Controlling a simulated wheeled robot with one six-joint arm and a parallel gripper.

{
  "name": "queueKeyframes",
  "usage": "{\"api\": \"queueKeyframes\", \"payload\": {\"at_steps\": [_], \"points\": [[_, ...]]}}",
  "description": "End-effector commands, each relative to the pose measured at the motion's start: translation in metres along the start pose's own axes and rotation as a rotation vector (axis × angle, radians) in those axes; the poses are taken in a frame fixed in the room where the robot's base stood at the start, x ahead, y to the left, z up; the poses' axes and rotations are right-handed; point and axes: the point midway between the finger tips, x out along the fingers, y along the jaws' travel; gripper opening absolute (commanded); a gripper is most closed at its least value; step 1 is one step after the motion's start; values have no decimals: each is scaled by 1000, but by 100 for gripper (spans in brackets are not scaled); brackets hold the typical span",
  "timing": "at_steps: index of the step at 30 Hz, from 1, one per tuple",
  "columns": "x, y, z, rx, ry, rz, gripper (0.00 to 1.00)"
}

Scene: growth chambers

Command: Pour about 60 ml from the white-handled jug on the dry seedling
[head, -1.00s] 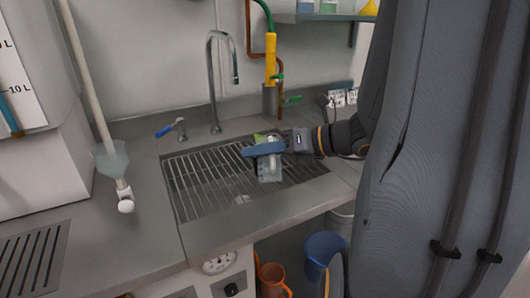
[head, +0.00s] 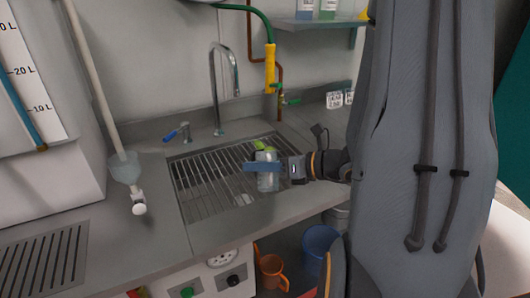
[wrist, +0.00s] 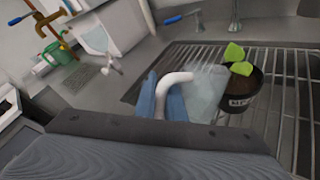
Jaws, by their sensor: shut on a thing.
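My gripper (wrist: 161,100) has blue fingers closed on the white handle (wrist: 174,82) of a clear jug (wrist: 205,95). In the head view the gripper (head: 263,167) holds the jug (head: 268,183) over the slatted sink rack, and it looks about upright there. The water level inside cannot be made out. The seedling (wrist: 236,58), with a few bright green leaves, stands in a black pot (wrist: 240,92) with a white label, just beyond the jug.
The metal rack (head: 208,190) over the sink has free room left of the jug. A tall faucet (head: 215,85) and a blue-handled tap (head: 177,132) stand behind it. A funnel-ended pipe (head: 125,168) hangs at left. Orange (head: 271,272) and blue (head: 319,245) containers sit below.

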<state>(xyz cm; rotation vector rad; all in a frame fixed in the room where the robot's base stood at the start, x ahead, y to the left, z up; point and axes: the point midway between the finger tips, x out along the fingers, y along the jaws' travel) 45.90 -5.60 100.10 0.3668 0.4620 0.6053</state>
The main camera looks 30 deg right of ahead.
Motion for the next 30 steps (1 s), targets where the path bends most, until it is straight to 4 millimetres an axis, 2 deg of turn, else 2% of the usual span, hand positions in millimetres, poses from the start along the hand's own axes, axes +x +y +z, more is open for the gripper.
{"api": "queueKeyframes", "payload": {"at_steps": [9,30], "points": [[-2,3,-12,-60,-41,-1,0],[-3,4,-13,-74,-50,-1,0]]}}
